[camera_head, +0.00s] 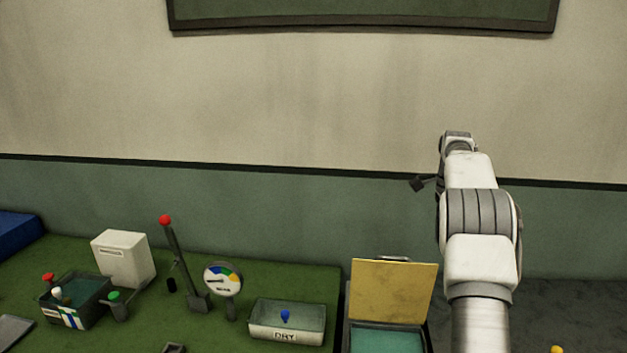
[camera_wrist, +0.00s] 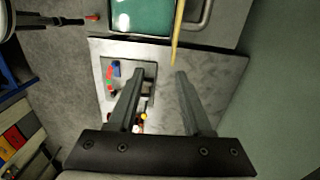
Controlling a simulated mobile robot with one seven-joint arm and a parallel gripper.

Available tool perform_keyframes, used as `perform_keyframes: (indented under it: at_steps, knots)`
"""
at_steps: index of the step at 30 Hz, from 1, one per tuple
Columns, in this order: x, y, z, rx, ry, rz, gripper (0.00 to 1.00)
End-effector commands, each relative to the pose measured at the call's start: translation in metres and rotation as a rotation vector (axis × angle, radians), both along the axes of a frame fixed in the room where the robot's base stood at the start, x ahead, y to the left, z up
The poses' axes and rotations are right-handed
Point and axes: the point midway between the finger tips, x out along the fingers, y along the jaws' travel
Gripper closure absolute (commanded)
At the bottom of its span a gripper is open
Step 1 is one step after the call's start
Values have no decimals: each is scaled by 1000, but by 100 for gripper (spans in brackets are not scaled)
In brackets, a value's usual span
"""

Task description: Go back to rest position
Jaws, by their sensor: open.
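My gripper (camera_wrist: 159,73) is open in the wrist view, its two dark fingers apart with nothing held between them. Below it is a grey board (camera_wrist: 215,85) with a darker panel (camera_wrist: 147,73) carrying small red, green and blue marks. Small red, yellow and white items show near the left finger, partly hidden by it. In the head view my arm is raised at the right, in front of the wall, and hides most of the gripper.
An open box with a yellow lid (camera_head: 393,288) and teal inside (camera_wrist: 142,16) stands left of my arm. Leftward on the green bench are a tray marked DRY (camera_head: 285,336), a dial gauge (camera_head: 222,279), a red-knobbed lever (camera_head: 178,250), a white box (camera_head: 124,259) and a dark bin (camera_head: 86,288).

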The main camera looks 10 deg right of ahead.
Motion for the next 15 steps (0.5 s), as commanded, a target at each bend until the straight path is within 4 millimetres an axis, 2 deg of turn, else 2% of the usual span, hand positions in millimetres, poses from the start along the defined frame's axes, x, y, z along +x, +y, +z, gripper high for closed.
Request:
perform_keyframes:
  at_steps: [5, 8, 15]
  knots:
    - [-8, 20, 29, -3, -42, 100, 50]
    - [-18, 38, 51, -5, -77, 195, 50]
    - [-52, 84, 93, -23, -153, 439, 50]
